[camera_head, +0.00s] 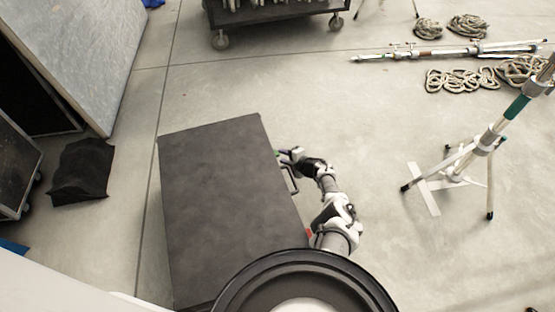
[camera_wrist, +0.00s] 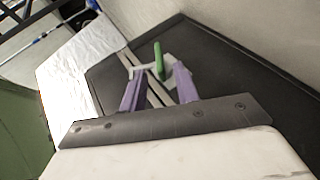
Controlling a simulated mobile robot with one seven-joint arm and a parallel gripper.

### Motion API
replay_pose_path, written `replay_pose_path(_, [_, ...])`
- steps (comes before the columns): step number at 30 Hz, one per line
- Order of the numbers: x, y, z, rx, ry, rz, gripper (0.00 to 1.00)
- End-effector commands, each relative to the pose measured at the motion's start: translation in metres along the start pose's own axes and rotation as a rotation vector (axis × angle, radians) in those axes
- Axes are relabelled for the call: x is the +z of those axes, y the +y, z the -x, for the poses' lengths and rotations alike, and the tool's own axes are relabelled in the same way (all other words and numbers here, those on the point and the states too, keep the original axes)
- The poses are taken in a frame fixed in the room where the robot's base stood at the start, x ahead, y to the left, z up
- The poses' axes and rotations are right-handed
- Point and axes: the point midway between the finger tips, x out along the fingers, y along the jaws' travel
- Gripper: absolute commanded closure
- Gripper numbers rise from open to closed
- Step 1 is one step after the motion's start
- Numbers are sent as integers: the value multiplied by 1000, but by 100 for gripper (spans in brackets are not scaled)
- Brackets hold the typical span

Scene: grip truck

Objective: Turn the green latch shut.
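The green latch (camera_wrist: 158,61) shows in the wrist view as a short upright-looking bar, just beyond and between my fingertips. My gripper (camera_wrist: 155,76) has two purple fingers standing apart, with a gap between them. I cannot tell whether either finger touches the latch. In the head view my gripper (camera_head: 284,154) is at the right side of a large dark case (camera_head: 225,205), near its far end. The latch is mostly hidden there by the gripper.
A handle (camera_head: 291,181) sticks out from the case's right side, close to my gripper. A tripod stand (camera_head: 463,165) is on the floor at right. Rope coils (camera_head: 460,79) and a dark cart (camera_head: 275,14) are farther back.

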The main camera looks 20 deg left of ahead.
Motion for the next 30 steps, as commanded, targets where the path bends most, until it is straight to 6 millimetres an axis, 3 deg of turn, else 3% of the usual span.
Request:
replay_pose_path(3, [0, -5, -22, -1, 1, 2, 69])
replay_pose_path(9, [0, -3, -39, 0, 0, 1, 69])
replay_pose_path(22, [0, 1, -45, 1, -1, 0, 69])
replay_pose_path(30, [0, 0, -45, 0, -1, 0, 100])
